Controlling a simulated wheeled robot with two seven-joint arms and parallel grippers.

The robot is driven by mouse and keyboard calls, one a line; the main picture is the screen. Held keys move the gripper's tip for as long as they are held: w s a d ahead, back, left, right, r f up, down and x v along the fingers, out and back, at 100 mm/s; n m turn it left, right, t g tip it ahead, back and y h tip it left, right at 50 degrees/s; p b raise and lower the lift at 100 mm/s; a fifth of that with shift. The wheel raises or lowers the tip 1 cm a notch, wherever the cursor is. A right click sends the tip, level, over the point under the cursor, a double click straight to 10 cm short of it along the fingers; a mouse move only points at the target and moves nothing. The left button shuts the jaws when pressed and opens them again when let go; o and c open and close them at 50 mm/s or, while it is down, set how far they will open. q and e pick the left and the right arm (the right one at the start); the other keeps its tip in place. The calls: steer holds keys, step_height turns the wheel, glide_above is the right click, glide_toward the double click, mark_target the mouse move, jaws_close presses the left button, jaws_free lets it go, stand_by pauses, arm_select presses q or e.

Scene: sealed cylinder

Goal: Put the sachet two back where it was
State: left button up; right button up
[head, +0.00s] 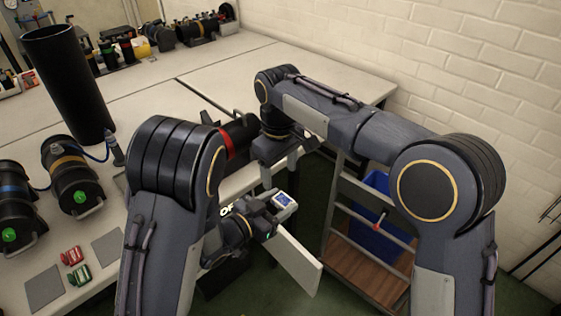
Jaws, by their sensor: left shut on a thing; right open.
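My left gripper (270,212) is off the table's front edge, in the lower middle of the head view. It is shut on a small white item with a blue face (285,200), which looks like the sachet, though its label cannot be read. My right gripper (279,165) is above and behind it, open, pointing down near the table edge. Two flat grey squares (43,289) (108,248) lie on the table at the lower left. A small red item (72,256) and a small green item (80,275) lie between them.
A tall black cylinder (68,85) stands at the back left. Black canisters (72,178) (12,205) lie at the left. A red-banded black cylinder (236,138) lies near my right gripper. A pale flat panel (297,264) hangs below my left gripper. A cart with a blue bin (372,238) stands right.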

mark_target(280, 200)
step_height(280, 200, down, 10)
steer(key=shift+r, duration=0.15)
stand_by(0.3)
steer(key=c, duration=1)
arm_select(q)
steer(key=o, duration=0.6)
arm_select(e)
steer(key=shift+s, duration=0.1)
steer(key=shift+c, duration=0.7)
arm_select(q)
steer(key=o, duration=0.5)
steer(key=shift+c, duration=0.2)
